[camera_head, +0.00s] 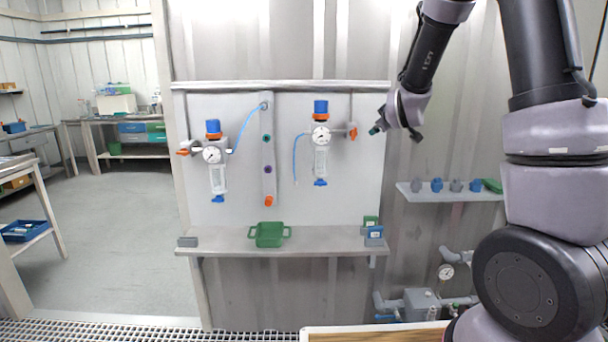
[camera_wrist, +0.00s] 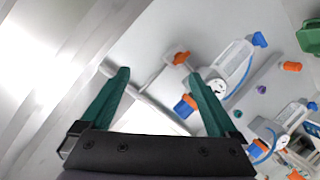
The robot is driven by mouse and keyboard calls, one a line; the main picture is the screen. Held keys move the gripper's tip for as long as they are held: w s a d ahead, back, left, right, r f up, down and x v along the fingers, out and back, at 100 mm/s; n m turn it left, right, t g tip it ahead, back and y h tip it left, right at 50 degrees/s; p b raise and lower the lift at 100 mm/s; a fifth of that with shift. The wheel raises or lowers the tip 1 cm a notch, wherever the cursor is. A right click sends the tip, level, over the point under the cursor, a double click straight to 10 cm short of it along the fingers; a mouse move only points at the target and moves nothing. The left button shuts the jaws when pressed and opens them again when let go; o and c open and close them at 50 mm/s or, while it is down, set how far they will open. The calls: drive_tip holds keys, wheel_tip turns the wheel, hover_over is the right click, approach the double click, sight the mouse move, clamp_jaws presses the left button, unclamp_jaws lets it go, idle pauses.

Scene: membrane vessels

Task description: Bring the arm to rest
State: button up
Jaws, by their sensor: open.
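My arm hangs in from the upper right in the head view. My gripper (camera_head: 396,133) is in the air right of the wall panel's upper part. In the wrist view, its two green fingers (camera_wrist: 158,75) are spread apart with nothing gripped between them. The left vessel (camera_head: 217,178) and the right vessel (camera_head: 321,160) hang on the panel, each with a blue cap, a gauge and an orange-red handle. The left vessel's blue hose reaches the top of the port strip (camera_head: 268,152). The right vessel's blue hose (camera_head: 295,160) hangs down.
Below the panel, a ledge (camera_head: 330,246) holds a green tray (camera_head: 270,234), small green and blue blocks (camera_head: 373,232) and a grey block (camera_head: 188,242). A shelf (camera_head: 450,196) with several small parts is at the right. Pipes (camera_head: 420,302) run below it. Open floor (camera_head: 120,240) lies left.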

drive_tip(key=s+r+m+g+y, duration=0.1)
drive_tip(key=s+r+m+g, duration=0.1)
drive_tip(key=s, duration=1)
drive_tip(key=s+r+m+g+y, duration=0.1)
drive_tip(key=s+r+m+g, duration=0.2)
drive_tip(key=s, duration=0.9)
drive_tip(key=s+a+r+m+g+y, duration=0.1)
drive_tip(key=s+m, duration=0.5)
drive_tip(key=s, duration=0.6)
drive_tip(key=shift+s+r+g, duration=0.3)
drive_tip(key=shift+r+g, duration=0.4)
drive_tip(key=shift+r, duration=0.1)
drive_tip(key=shift+a, duration=0.1)
